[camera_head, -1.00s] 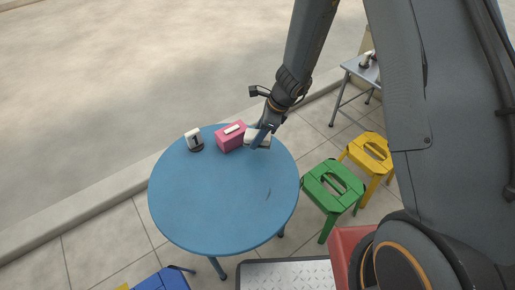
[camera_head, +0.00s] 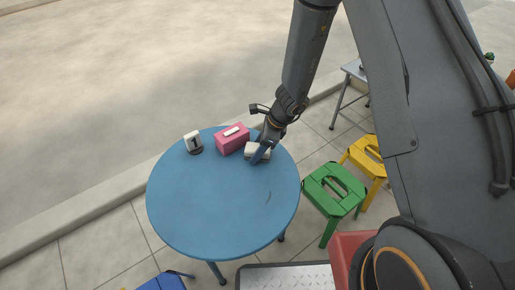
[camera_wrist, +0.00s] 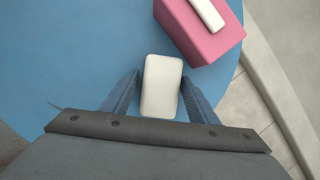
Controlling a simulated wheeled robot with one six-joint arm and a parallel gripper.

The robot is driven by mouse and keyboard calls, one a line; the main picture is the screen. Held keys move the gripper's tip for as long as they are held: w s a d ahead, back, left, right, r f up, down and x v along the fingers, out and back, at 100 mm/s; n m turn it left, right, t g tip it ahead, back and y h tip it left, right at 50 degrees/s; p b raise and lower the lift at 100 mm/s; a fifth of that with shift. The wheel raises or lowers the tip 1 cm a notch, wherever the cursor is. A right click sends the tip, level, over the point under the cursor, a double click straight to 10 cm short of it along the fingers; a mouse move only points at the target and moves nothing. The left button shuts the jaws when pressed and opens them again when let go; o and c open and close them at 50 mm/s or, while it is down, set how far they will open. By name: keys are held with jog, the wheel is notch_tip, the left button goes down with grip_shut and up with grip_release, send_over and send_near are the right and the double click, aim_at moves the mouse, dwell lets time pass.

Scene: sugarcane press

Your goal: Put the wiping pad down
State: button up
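The wiping pad looks like a cream-white rounded block (camera_wrist: 161,88). It also shows in the head view (camera_head: 257,149), low over the blue table's far right part. My gripper (camera_head: 262,153) points down at it, with one blue-grey finger along each side of the pad in the wrist view. The fingertips lie close against its sides, and the gripper appears shut on it. I cannot tell whether the pad's underside touches the table. The round blue table (camera_head: 215,205) lies below it.
A pink box (camera_head: 232,140) with a white strip on top stands just left of the pad. A white-and-black holder (camera_head: 193,142) stands farther left. The table's middle and front are clear. Green (camera_head: 334,190) and yellow (camera_head: 365,158) stools stand to the right.

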jog(key=shift+w, duration=0.1)
jog(key=p+v, duration=0.2)
jog(key=v, duration=1)
jog(key=shift+r, duration=0.25)
jog(key=s+d+r+n+h, duration=0.2)
jog(key=s+d+r+n, duration=0.5)
jog(key=s+r+n, duration=0.2)
jog(key=s+d+r+n+h, duration=0.2)
jog(key=s+d+r+n, duration=0.5)
jog(key=s+r+n, duration=0.3)
jog(key=shift+s+d+r+g, duration=0.35)
jog(key=shift+s+r+g, duration=0.1)
jog(key=shift+s, duration=0.55)
